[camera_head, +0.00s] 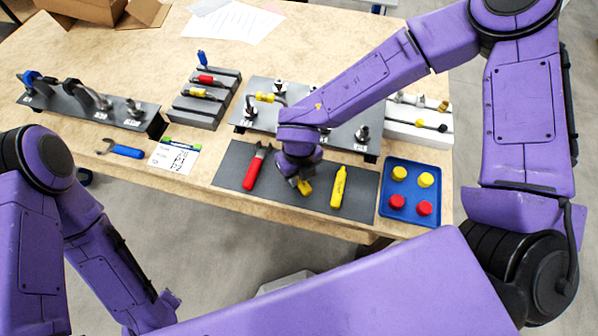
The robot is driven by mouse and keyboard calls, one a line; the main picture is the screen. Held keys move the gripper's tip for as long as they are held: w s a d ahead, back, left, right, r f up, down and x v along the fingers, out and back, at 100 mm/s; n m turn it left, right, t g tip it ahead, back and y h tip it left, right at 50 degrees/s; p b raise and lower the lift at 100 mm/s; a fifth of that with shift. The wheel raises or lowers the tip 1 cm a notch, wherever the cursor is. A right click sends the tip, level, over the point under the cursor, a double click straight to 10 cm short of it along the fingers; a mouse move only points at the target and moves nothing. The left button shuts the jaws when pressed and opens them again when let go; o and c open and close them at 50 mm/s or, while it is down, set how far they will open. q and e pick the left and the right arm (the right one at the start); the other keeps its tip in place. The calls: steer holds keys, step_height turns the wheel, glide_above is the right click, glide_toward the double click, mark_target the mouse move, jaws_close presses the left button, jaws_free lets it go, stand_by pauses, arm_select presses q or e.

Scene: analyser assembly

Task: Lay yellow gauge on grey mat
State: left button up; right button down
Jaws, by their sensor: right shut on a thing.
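The grey mat (228,172) lies along the front of the table. My right gripper (303,184) points down over the middle of the mat, shut on a small yellow piece, which I take for the yellow gauge (306,188). Only part of that piece shows below the fingers, at or just above the mat; I cannot tell whether it touches. It is between red-handled pliers (254,168) and a yellow-handled tool (339,187), both lying on the mat. My left arm shows at lower left, but its gripper is not visible.
A blue tray (409,214) with red and yellow caps stands right of the mat. A metal fixture plate (243,112) is behind it, partly hidden by my right arm. A grey stepped rack (206,112) holds coloured-handled pieces. A blue-handled wrench (125,151) lies left.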

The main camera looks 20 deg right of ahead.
steer(key=shift+f, duration=0.35)
stand_by(0.3)
steer(key=c, duration=0.8)
jaws_free()
step_height(320, 180, up, 11)
steer(key=shift+f+b, duration=0.2)
steer(key=shift+b, duration=0.15)
